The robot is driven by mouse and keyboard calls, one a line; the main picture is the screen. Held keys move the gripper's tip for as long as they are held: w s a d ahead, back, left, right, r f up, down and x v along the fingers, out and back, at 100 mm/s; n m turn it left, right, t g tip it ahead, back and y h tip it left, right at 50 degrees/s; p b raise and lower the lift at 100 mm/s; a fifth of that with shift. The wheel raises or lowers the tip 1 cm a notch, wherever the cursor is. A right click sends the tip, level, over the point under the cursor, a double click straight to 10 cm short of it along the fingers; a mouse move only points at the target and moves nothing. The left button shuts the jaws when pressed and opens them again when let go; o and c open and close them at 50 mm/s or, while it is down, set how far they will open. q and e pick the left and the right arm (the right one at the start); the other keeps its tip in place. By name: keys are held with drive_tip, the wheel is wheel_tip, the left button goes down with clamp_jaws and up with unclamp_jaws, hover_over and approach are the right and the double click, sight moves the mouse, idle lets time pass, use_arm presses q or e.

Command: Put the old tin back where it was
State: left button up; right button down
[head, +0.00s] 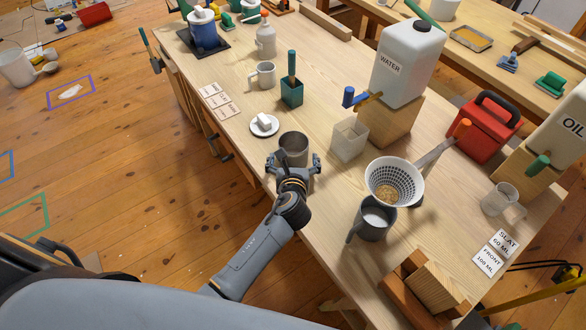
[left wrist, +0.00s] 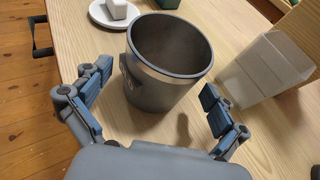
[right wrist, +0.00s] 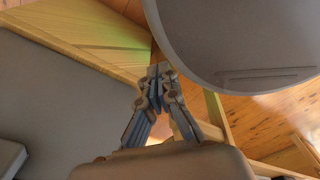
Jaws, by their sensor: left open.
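A grey metal tin (head: 293,147) stands upright on the workbench near its left edge. It also shows in the left wrist view (left wrist: 160,85), open at the top and looking empty. My left gripper (head: 293,163) is open at the near side of the tin, one finger towards each side. In the left wrist view the gripper (left wrist: 157,82) has gaps between its fingers and the tin's wall. My right gripper (right wrist: 158,72) has its fingertips together with nothing visible between them; it is away from the bench top and hidden in the head view.
A white saucer (head: 256,131) with a white block and a clear square container (head: 348,141) flank the tin. A dark mug (head: 371,222), a white strainer (head: 394,172) and a water canister (head: 405,60) stand to the right. Coloured outlines (head: 70,92) mark the floor.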

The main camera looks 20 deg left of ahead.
use_arm(q)
drive_tip(key=v, duration=1)
drive_tip(key=shift+s, duration=0.1)
drive_tip(key=shift+f, duration=0.1)
